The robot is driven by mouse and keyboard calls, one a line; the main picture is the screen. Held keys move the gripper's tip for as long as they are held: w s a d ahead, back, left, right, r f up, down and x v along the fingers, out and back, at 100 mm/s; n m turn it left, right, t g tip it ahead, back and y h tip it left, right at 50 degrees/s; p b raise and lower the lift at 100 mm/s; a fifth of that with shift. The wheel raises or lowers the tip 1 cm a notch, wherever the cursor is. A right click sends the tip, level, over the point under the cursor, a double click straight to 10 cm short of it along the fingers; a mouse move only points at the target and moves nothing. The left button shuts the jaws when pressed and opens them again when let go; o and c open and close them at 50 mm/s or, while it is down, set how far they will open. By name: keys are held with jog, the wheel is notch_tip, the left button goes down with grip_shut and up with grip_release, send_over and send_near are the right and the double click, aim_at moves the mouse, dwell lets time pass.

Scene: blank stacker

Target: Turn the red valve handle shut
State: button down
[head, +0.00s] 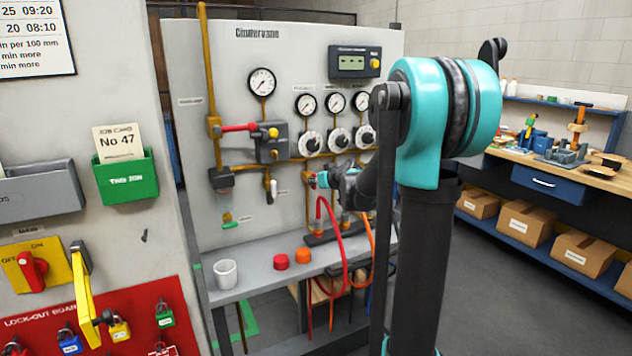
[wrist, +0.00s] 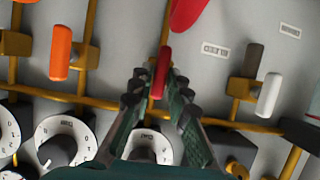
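The red valve handle (wrist: 161,72) hangs on a thin brass pipe in the wrist view, which looks upside down. It lies roughly in line with its pipe. My gripper (wrist: 160,85) is open, with one dark finger on each side of the handle and a visible gap to each. I cannot tell how deep the handle sits between the fingertips. In the head view my gripper (head: 332,180) is at the panel, below the round dials, and a small bit of the red handle (head: 322,179) shows at its tip.
An orange handle (wrist: 60,52) and a white handle (wrist: 270,95) flank it on neighbouring pipes. Dial knobs (wrist: 62,145) sit close by. A larger red thing (wrist: 187,12) is at the wrist view's top edge. A shelf (head: 250,283) with red and orange caps stands below.

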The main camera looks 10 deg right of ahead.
dwell(0.4)
jog(key=shift+w+d+f+m+t+y, duration=0.1)
jog(key=shift+d+f+m+t+y, duration=0.1)
jog(key=shift+m+y, duration=1.55)
jog(key=shift+w+d+f+m+t+y, duration=0.15)
jog(key=shift+m+y, duration=0.55)
jog(key=shift+m, duration=2)
jog(key=shift+d+f+m+t+y, duration=0.2)
jog(key=shift+m+y, duration=1.05)
jog(key=shift+m, duration=1)
jog(key=c, duration=1.6)
grip_release()
jog(key=shift+o, duration=0.2)
jog(key=shift+s+d, duration=0.1)
